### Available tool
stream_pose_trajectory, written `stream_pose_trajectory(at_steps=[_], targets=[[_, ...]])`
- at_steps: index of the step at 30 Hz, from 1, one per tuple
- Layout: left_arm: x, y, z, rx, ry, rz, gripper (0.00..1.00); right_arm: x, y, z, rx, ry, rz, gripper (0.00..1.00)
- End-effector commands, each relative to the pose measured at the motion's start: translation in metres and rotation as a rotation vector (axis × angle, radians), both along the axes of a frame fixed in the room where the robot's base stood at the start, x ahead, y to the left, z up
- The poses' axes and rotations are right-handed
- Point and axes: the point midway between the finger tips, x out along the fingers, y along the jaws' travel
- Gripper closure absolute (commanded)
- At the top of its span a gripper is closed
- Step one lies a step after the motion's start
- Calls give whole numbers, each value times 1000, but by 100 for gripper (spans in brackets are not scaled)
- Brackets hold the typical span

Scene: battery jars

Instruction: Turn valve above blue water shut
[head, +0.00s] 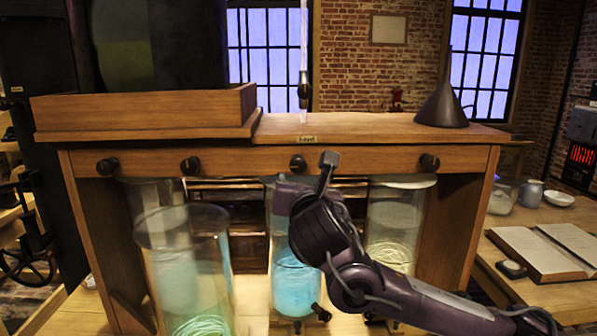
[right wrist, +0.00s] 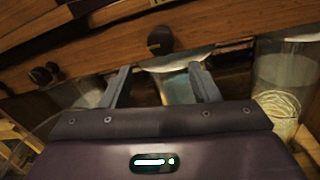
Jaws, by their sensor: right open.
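The dark round valve knob (head: 297,163) above the blue water sits on the wooden front rail. It also shows in the right wrist view (right wrist: 160,40), just beyond and between my fingertips. The glass jar with blue water (head: 297,284) stands below it, partly hidden by my right arm. My right gripper (head: 328,163) is beside the knob, to its right in the head view. In the right wrist view the gripper (right wrist: 161,78) has its two fingers apart with nothing between them. The knob looks untouched. My left gripper is not in view.
Other knobs sit along the rail, one on the right (head: 429,162) and two on the left. A jar with green contents (head: 184,268) stands front left. A jar with pale coils (head: 392,225) is at right. A dark funnel (head: 442,106) stands on the wooden top.

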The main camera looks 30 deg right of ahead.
Motion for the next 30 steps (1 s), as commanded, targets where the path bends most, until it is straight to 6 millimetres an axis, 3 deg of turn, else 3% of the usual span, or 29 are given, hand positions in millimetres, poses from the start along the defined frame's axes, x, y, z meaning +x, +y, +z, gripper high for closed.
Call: stream_pose_trajectory(at_steps=[4,18,28,30], targets=[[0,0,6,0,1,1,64,6,-9,14,-54,0,-12,44],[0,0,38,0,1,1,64,63,-39,13,-53,0,-12,44],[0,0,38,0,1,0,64,68,-41,10,-55,0,-10,44],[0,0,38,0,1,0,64,68,-41,10,-55,0,-10,51]])
